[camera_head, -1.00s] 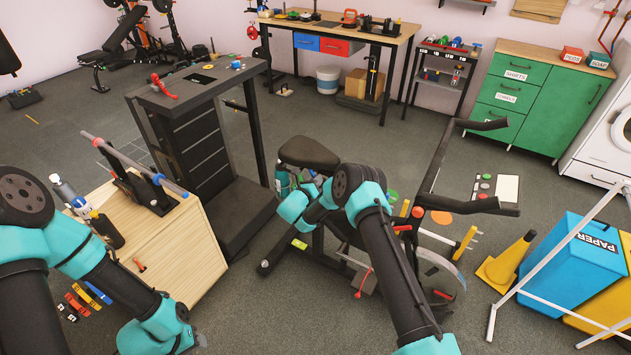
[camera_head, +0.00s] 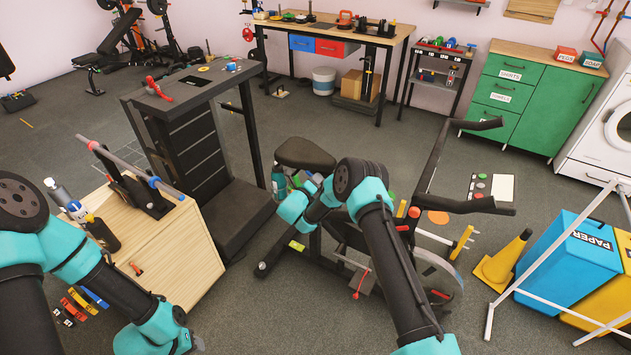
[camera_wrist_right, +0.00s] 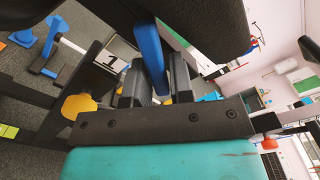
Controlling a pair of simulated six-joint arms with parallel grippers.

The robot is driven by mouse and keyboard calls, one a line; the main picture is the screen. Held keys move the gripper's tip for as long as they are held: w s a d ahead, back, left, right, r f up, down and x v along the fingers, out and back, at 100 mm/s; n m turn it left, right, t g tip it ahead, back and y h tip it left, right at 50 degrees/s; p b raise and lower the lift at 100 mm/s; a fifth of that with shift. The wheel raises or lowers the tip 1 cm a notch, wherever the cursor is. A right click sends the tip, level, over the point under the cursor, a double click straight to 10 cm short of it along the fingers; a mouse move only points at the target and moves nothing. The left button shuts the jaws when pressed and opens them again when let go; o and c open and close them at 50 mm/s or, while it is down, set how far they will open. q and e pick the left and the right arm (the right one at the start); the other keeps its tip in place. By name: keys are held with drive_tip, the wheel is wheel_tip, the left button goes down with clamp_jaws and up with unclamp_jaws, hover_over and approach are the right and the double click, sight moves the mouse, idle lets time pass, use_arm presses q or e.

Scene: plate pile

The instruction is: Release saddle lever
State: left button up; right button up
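The exercise bike's black saddle (camera_head: 305,153) shows in the head view, just beyond my right forearm. My right gripper (camera_wrist_right: 158,85) is down beside the saddle post, and my own arm hides its fingers in the head view. In the right wrist view, a blue lever (camera_wrist_right: 150,55) under the dark saddle (camera_wrist_right: 215,25) runs between the two dark fingers. The fingers stand close on both sides of it and look shut on it. My left gripper (camera_head: 193,343) is low at the bottom left of the head view, barely visible, beside the wooden cabinet.
A yellow knob (camera_wrist_right: 80,107) is left of the fingers in the wrist view. The bike's black handlebar (camera_head: 470,203) is right of my right arm. A wooden cabinet (camera_head: 185,250) stands near my left arm. A yellow cone (camera_head: 505,262) and blue bin (camera_head: 570,258) stand right.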

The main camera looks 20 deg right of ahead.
drive_tip(key=o, duration=0.3)
drive_tip(key=shift+s+a, duration=0.1)
drive_tip(key=v, duration=1.7)
drive_tip(key=shift+s, duration=0.1)
